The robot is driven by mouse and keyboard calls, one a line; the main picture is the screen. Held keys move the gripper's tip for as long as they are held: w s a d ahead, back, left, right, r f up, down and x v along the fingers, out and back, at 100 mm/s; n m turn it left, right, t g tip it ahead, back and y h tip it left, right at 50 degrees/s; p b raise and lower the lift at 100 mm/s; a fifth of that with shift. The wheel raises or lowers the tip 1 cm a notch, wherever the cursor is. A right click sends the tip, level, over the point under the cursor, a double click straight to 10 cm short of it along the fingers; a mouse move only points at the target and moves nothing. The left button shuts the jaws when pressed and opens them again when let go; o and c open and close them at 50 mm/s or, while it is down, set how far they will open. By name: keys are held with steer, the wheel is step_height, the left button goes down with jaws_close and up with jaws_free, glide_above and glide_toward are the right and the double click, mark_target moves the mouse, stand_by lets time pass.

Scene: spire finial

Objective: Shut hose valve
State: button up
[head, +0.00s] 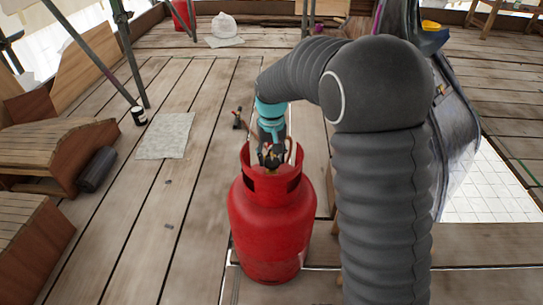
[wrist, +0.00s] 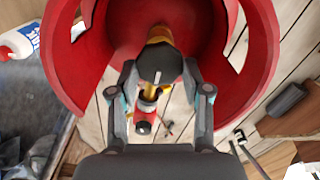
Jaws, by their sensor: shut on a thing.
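A red gas cylinder (head: 270,225) stands upright on the plank floor; its collar (wrist: 65,60) surrounds the valve in the wrist view. The white mark runs roughly up and down in the wrist view. My gripper (wrist: 160,75) reaches into the collar from above, with one finger on each side of the knob, shut on it. It also shows in the head view (head: 271,155), where the knob is hidden by the fingers.
A red and brass part (wrist: 144,118) shows below the knob. A red-capped white bottle (wrist: 18,42) lies left in the wrist view. A dark roll (head: 97,169) lies by the wooden steps. A pale sheet (head: 165,136) lies on the floor. Scaffold poles (head: 95,55) stand left.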

mark_target(271, 160)
steer(key=o, duration=1.2)
steer(key=shift+c, duration=0.2)
step_height(271, 160, up, 12)
